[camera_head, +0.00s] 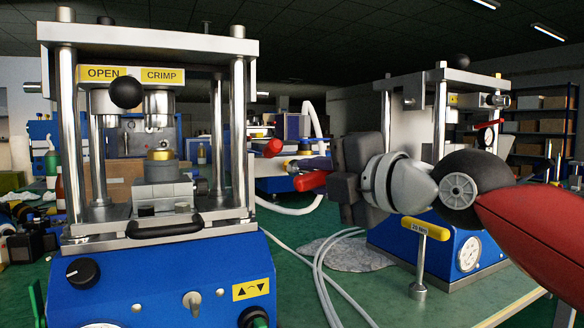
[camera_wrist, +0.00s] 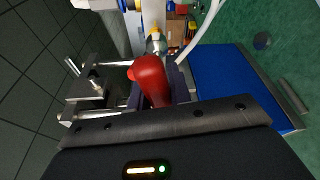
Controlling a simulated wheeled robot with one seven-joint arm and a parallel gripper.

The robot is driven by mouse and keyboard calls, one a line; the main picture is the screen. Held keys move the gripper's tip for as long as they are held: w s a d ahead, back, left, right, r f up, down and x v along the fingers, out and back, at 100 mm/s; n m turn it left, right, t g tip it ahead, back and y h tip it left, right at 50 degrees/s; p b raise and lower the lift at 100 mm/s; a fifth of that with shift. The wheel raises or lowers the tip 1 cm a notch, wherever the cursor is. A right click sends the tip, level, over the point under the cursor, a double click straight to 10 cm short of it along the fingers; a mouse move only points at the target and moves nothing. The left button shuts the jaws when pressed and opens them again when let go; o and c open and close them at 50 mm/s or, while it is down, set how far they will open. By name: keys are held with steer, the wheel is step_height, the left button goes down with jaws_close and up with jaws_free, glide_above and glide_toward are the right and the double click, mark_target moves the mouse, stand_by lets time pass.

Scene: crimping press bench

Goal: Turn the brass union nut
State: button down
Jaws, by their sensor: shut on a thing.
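My gripper (camera_head: 322,170) reaches in from the right in the head view, its dark body pointing left. It is shut on a red rounded handle (camera_head: 310,180), which shows between the dark fingers in the wrist view (camera_wrist: 152,82). A second red rounded end (camera_head: 273,147) shows farther left; I cannot tell how the two are joined. In the wrist view a small metal fitting with a brass-coloured part (camera_wrist: 155,40) lies beyond the handle. I cannot tell whether it is the union nut. A brass-coloured ring (camera_head: 160,154) sits in the left press, apart from my gripper.
The blue-based left press (camera_head: 160,262) stands close in front. Another press (camera_head: 440,232) stands at the right behind my arm, with a yellow-handled T-shaped tool (camera_head: 420,262) before it. Pale hoses (camera_head: 322,275) cross the green bench between them. Shelves with boxes (camera_head: 540,125) stand behind.

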steer(key=shift+w+a, duration=0.2)
steer(key=shift+w, duration=0.3)
steer(key=shift+w+a, duration=0.15)
steer(key=shift+w, duration=0.35)
steer(key=shift+r+p, duration=0.1)
steer(key=shift+p, duration=0.2)
steer(key=n+p, duration=0.1)
steer(key=n, duration=0.1)
steer(key=shift+n+h, duration=0.3)
steer(key=shift+h, duration=0.1)
steer(key=shift+n+g+p, duration=0.3)
steer(key=shift+n+p, duration=0.1)
steer(key=shift+n, duration=0.1)
steer(key=shift+f, duration=0.2)
steer(key=shift+m+b, duration=0.5)
steer(key=shift+m+y, duration=0.3)
steer(key=shift+m, duration=0.2)
steer(key=shift+r+b, duration=0.1)
steer(key=shift+b, duration=0.2)
